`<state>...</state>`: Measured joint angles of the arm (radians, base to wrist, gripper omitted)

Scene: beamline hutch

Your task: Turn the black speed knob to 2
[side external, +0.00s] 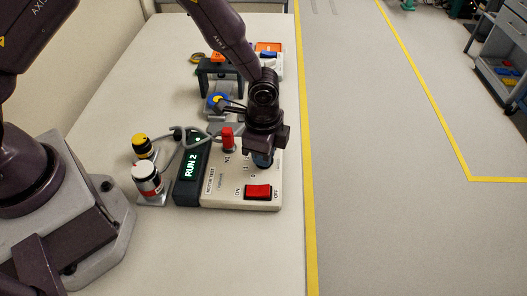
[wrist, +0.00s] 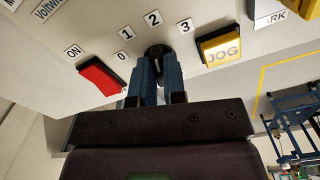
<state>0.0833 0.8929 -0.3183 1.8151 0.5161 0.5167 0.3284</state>
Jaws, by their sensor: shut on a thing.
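The black speed knob (wrist: 157,49) sits on the pale panel in the wrist view, with labels 0, 1, 2 and 3 in an arc around it. The 2 label (wrist: 153,19) is just above it. My gripper (wrist: 158,62) has its blue fingers shut on the knob from both sides. The fingers cover much of the knob, so I cannot clearly make out its pointer. In the side view my gripper (side external: 262,160) is down at the control box (side external: 222,199) and hides the knob. The box's display (side external: 190,165) reads RUN 2.
A red rocker switch (side external: 258,191) and a yellow JOG button (wrist: 219,46) flank the knob. A red-topped part (side external: 227,137) stands close to my gripper. Yellow-capped (side external: 143,146) and white-capped (side external: 147,177) items stand left of the box. The table is clear in front.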

